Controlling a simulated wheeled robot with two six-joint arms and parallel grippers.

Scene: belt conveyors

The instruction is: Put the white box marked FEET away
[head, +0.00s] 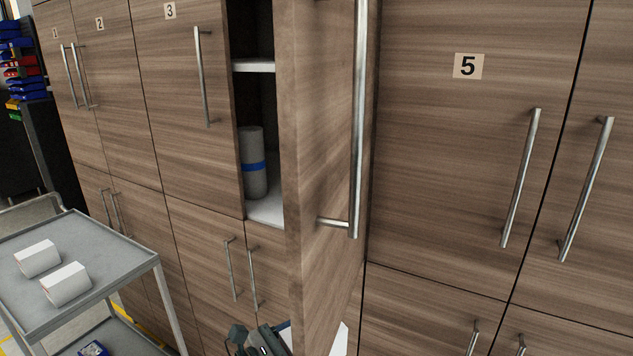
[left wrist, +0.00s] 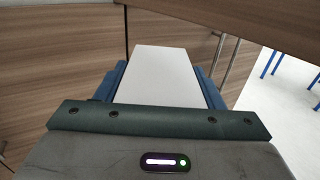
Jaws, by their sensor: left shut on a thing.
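A plain white box (left wrist: 165,68) is held between the blue fingers of my left gripper (left wrist: 166,90) in the left wrist view. The side facing that camera shows no lettering, so I cannot read a FEET mark. In the head view a dark part of my left gripper shows at the bottom edge, in front of the lower cabinet doors and beside the open door. The open door (head: 322,130) covers much of what lies behind it. Inside the open cabinet is a white shelf board (head: 254,66). My right gripper is not in view.
A grey cylinder with a blue band (head: 253,165) stands in the open cabinet. A grey cart (head: 100,255) at the left carries two white boxes (head: 38,258) on top, marks unreadable. Closed doors 1, 2, 3 and 5 (head: 450,140) have long protruding handles.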

